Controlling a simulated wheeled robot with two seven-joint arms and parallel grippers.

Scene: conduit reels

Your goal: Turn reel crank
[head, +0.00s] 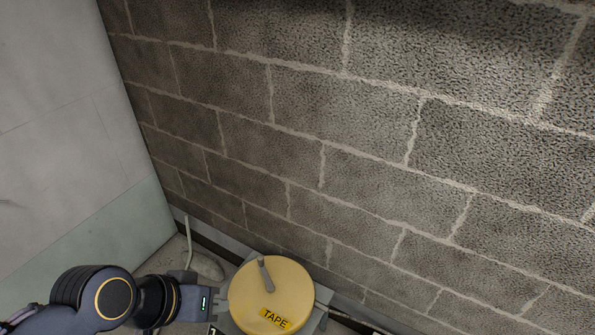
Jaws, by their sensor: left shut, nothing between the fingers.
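A round yellow reel (262,292) with a "TAPE" label (275,318) sits at the bottom centre of the head view, on a grey base (317,319). A grey crank handle (265,270) sticks up from the reel's top, near its far side. My left gripper (222,304) is at the reel's left edge, shut and empty. It is apart from the crank handle; whether it touches the reel's side I cannot tell. The lower part of the reel is cut off by the frame. My right gripper is not in view.
A grey block wall (340,140) rises close behind the reel. A pale panel wall (60,110) with a greenish lower band stands at the left. A thin pale pipe or cable (188,243) stands near the corner, left of the reel.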

